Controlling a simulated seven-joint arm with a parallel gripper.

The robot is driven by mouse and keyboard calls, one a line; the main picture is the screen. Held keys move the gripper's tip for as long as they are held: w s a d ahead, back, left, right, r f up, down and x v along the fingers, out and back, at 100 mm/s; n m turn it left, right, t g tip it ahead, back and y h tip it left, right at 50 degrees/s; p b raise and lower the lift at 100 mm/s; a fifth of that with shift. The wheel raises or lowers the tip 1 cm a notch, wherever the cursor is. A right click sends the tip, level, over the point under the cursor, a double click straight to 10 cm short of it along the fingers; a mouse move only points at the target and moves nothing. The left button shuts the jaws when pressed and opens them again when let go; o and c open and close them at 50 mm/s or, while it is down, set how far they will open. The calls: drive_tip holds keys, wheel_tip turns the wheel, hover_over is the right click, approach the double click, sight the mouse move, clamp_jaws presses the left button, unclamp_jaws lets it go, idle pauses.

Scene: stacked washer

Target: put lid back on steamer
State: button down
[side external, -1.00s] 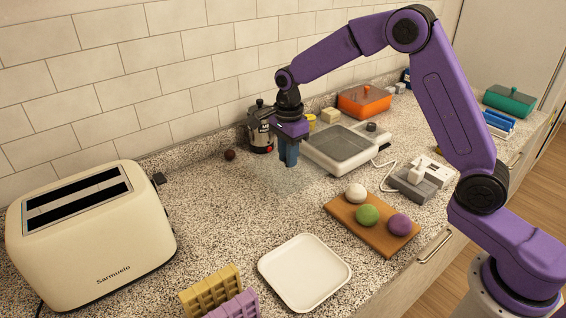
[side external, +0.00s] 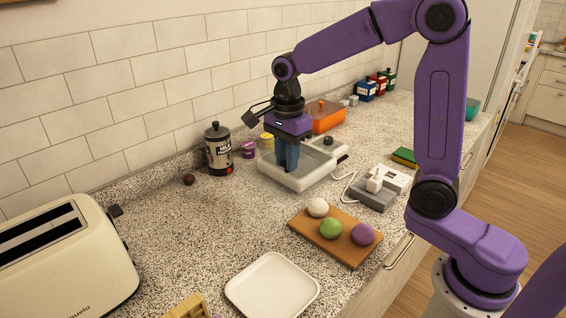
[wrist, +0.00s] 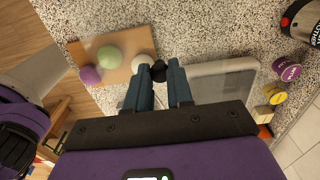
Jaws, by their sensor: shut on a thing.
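The steamer (side external: 298,183) is a low white box with a grey inside and a dark knob (side external: 328,141) on its rim. It stands near the wall, and its light body (wrist: 228,68) shows right of my fingers in the wrist view. My gripper (wrist: 158,72) points down and is shut on a small black knob, apparently the lid's handle. The lid itself looks clear, and its outline is hard to make out. In the side view my gripper (side external: 286,168) overlaps the steamer. I cannot tell the height between lid and steamer.
A wooden board (side external: 350,248) with white, green and purple balls lies in front. A white plate (side external: 272,290) and a toaster (side external: 65,262) are at left. A grey device (side external: 375,194) with a cord is at right.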

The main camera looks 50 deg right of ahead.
drive_tip(key=w+d, duration=0.2)
drive_tip(key=w+d+r, duration=0.1)
drive_tip(key=w+d, duration=0.2)
drive_tip(key=w+d+r, duration=0.1)
drive_tip(key=w+d, duration=0.2)
drive_tip(key=shift+r, duration=0.2)
drive_tip(key=w+d+r, duration=0.2)
drive_tip(key=w+d, duration=0.2)
drive_tip(key=d, duration=0.6)
wheel_tip(320, 180, down, 7)
drive_tip(key=shift+w+a, duration=0.15)
drive_tip(key=shift+a, duration=0.1)
idle(1.6)
drive_tip(key=shift+c, duration=2.2)
unclamp_jaws()
wheel_tip(320, 180, up, 7)
